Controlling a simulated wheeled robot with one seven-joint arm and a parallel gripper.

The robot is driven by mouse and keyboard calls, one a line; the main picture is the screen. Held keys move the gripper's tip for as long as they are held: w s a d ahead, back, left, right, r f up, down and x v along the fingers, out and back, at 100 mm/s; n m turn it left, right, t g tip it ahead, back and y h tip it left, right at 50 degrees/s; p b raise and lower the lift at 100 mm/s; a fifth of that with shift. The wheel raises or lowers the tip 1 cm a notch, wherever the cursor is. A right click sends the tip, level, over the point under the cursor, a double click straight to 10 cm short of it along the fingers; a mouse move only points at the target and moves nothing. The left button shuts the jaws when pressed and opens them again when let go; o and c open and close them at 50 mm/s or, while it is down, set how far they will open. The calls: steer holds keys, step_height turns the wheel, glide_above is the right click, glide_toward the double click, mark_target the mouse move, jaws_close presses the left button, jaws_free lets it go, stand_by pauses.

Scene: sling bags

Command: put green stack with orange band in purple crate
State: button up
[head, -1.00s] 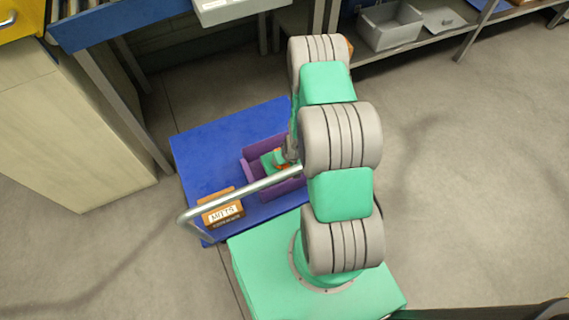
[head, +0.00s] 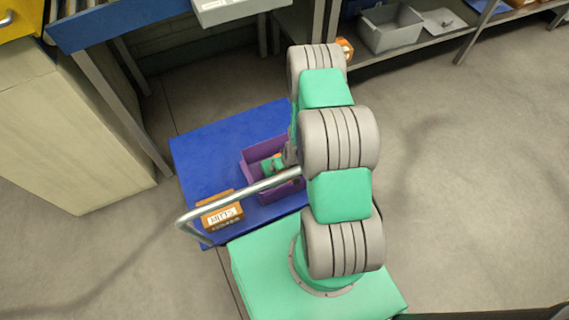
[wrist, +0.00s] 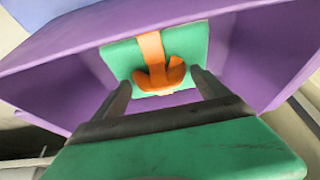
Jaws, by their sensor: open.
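The green stack with the orange band (wrist: 118,58) lies inside the purple crate (wrist: 60,92) in the wrist view, with the band and its orange loop (wrist: 158,75) facing up. My gripper (wrist: 158,82) is open, with one finger to each side of the loop; I cannot tell whether they touch it. In the head view the crate (head: 262,149) stands on a blue cart, and the green stack (head: 268,166) shows partly inside it. My arm and the cart's handle hide part of the crate there. My gripper (head: 289,158) is small and dark there.
The blue cart (head: 208,150) carries a brown box labelled MITTS (head: 222,216) in front of the crate. A silver handle bar (head: 240,188) crosses near the crate. A shelf with a grey bin (head: 388,27) stands at the back right. Open floor lies right of my arm.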

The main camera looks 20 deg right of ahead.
steer(key=shift+r+p, duration=0.3)
steer(key=shift+r, duration=0.1)
steer(key=s+a+r+p, duration=0.1)
steer(key=a+r+p, duration=0.1)
steer(key=r, duration=1.4)
steer(key=s+a+r+p, duration=0.1)
steer(key=a+r, duration=0.2)
steer(key=r, duration=1.3)
steer(key=s+a+r+g, duration=0.2)
steer(key=s+a+r, duration=0.2)
steer(key=s+r, duration=0.7)
step_height(320, 180, up, 3)
steer(key=shift+a+f, duration=0.2)
